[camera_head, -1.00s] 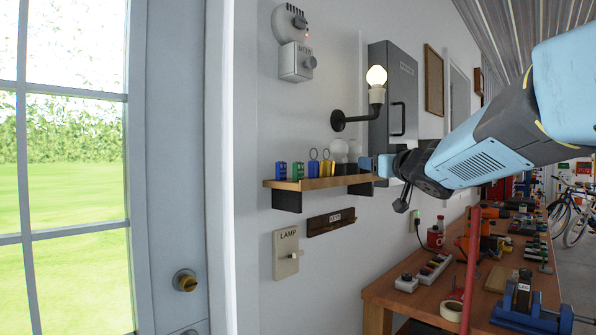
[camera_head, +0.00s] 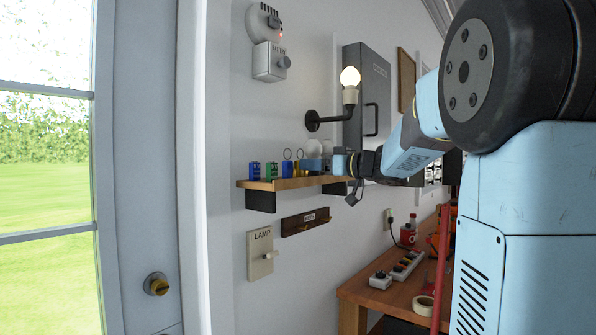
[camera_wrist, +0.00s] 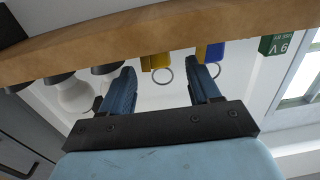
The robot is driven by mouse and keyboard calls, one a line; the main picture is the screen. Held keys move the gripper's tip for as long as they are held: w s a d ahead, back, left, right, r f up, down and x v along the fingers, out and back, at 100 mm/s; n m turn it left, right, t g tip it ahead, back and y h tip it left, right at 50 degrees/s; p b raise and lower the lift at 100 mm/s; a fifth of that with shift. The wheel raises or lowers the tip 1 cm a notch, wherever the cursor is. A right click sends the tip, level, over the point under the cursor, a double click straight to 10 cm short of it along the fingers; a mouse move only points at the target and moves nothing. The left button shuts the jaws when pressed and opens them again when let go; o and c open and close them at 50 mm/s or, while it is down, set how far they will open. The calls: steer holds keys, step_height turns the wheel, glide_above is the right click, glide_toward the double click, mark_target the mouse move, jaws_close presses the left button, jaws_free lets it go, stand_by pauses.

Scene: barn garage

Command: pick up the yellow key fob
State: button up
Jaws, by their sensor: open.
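The yellow key fob (camera_head: 296,168) stands on the wall shelf (camera_head: 262,185), between a blue key fob (camera_head: 287,168) and my gripper. In the wrist view, which looks upside down, the yellow fob (camera_wrist: 155,62) with its metal ring hangs in the gap between my fingertips, nearer the left one. My gripper (camera_wrist: 164,68) is open, with nothing held. In the head view my gripper (camera_head: 312,165) reaches in from the right at shelf height and partly covers the fob's right side. The blue fob (camera_wrist: 213,52) is close behind the right fingertip in the wrist view. Contact cannot be told.
Green (camera_head: 271,171) and blue (camera_head: 254,170) battery-like blocks stand left on the shelf. White bulbs (camera_wrist: 74,95) are close beside my gripper. A lit wall lamp (camera_head: 350,78) is above. A key rack (camera_head: 306,221) and lamp switch (camera_head: 260,253) are below.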

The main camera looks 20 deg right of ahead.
steer(key=shift+x, duration=3.65)
steer(key=c, duration=1)
steer(key=shift+c, duration=0.2)
